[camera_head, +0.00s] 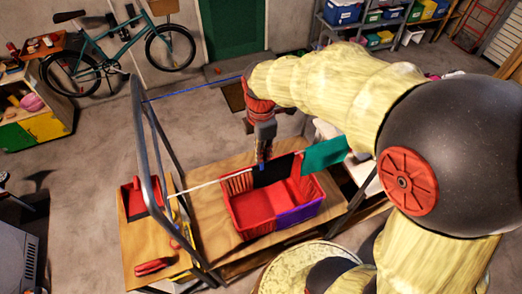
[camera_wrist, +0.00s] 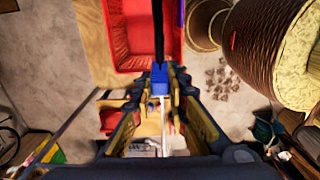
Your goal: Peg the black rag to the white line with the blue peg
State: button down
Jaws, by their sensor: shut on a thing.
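The black rag (camera_head: 273,172) hangs at the white line (camera_head: 208,184) in the head view, in front of the red basket. In the wrist view the rag (camera_wrist: 158,28) shows edge-on as a thin dark strip. My gripper (camera_head: 263,157) is shut on the blue peg (camera_wrist: 159,76), which points at the rag's edge. The peg (camera_head: 262,167) also shows as a small blue spot at the rag's top edge. The peg seems to meet the rag and the line there, but I cannot tell whether its jaws clasp both. My gripper hides part of the line.
A red and purple basket (camera_head: 249,222) stands on the wooden bench (camera_head: 205,222) below. A teal cloth (camera_head: 325,152) hangs just right of the rag. A grey tube frame (camera_head: 138,130) and a blue line (camera_head: 195,88) are at left.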

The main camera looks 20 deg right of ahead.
jog(key=shift+f+b, duration=0.95)
jog(key=shift+f, duration=0.65)
jog(key=c, duration=1.7)
grip_release()
jog(key=shift+r, duration=0.15)
jog(key=shift+o, duration=0.2)
notch_tip(320, 180, up, 12)
